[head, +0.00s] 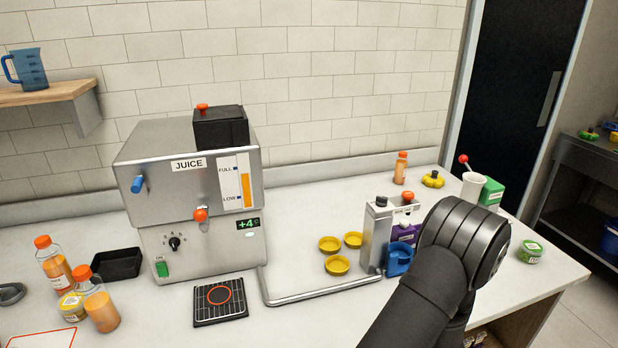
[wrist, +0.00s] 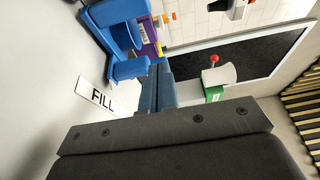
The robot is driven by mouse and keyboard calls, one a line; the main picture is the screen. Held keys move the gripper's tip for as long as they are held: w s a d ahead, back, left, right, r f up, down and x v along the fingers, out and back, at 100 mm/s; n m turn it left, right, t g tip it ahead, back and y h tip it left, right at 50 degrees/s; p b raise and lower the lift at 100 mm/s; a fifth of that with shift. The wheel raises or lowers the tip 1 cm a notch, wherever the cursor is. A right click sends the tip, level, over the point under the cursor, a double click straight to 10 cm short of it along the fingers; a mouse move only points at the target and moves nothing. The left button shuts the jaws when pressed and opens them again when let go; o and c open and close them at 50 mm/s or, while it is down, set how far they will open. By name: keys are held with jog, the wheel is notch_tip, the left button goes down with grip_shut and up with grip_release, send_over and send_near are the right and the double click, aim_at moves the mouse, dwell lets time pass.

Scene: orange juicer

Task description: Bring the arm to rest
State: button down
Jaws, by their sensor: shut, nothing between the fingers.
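My arm shows as a dark bulk at the right front of the counter (head: 330,225) in the head view. The fingers are hidden there. In the wrist view my gripper (wrist: 160,86) is shut and empty, its fingers pressed together. It is close to a blue holder (wrist: 122,35), which is up and to the left of the fingertips. I cannot tell whether they touch. The same blue holder (head: 399,259) stands left of my arm in the head view, at the front of a small grey metal unit (head: 376,238).
The juicer (head: 175,206) stands left of centre, with a drip grid (head: 220,300) before it. Orange bottles (head: 53,264) are at the left. Yellow caps (head: 337,265) lie in the middle. A white cup (head: 473,186) and green box (head: 491,193) stand behind my arm.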

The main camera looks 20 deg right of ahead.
jog(key=x, duration=0.5)
jog(key=shift+w, duration=0.15)
jog(key=w+a, duration=0.3)
jog(key=shift+s+a, duration=0.1)
jog(key=shift+a, duration=0.05)
